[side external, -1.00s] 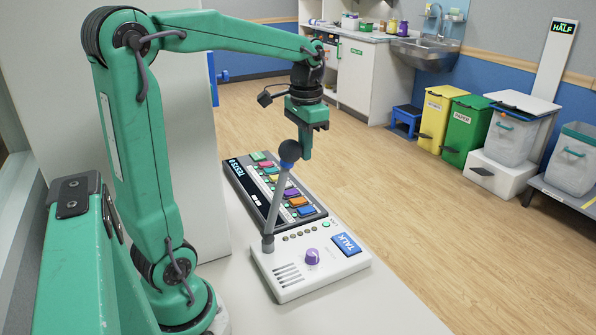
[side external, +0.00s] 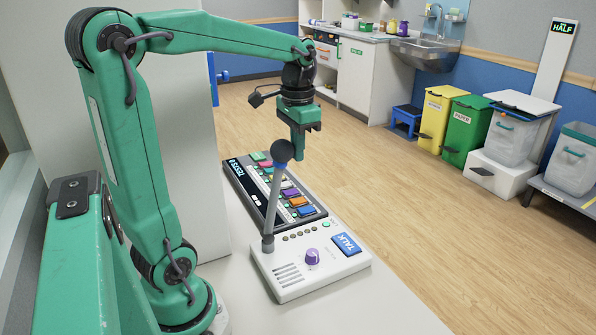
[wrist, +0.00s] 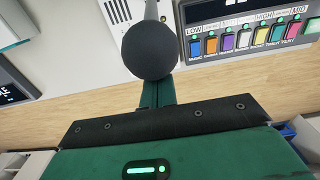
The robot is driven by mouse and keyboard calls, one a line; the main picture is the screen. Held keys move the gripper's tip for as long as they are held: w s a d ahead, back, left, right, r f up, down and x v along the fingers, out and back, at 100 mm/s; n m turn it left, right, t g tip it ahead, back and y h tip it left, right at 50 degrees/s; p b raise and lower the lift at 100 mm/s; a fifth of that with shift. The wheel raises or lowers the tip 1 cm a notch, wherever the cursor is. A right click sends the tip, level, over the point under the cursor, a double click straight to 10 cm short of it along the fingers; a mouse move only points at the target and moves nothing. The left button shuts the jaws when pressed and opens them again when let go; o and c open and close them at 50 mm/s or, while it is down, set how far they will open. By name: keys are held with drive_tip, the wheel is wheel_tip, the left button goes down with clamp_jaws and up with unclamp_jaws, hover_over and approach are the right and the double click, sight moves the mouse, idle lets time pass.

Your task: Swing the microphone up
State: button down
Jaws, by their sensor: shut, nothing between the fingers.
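The microphone (side external: 283,152) has a dark round foam head on a grey stem. The stem rises from the white talk box (side external: 300,280) and stands nearly upright, leaning slightly right. My gripper (side external: 299,155) is shut and empty, pointing down, just right of the microphone head in the side view. In the wrist view the microphone head (wrist: 150,50) lies in front of my green finger (wrist: 158,90) and hides its tip. I cannot tell whether they touch.
A panel with several coloured keys (side external: 275,190) lies behind the talk box on the white table. A purple knob (side external: 312,257) and a blue TALK button (side external: 346,244) are on the box. The table front (side external: 370,310) is clear.

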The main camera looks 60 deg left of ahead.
sight(285, 140)
drive_tip(key=shift+s+r, duration=0.15)
drive_tip(key=shift+s, duration=1.35)
drive_tip(key=shift+w, duration=0.3)
drive_tip(key=shift+w, duration=0.95)
drive_tip(key=shift+w+r, duration=0.1)
wheel_tip(285, 140, up, 10)
idle(0.4)
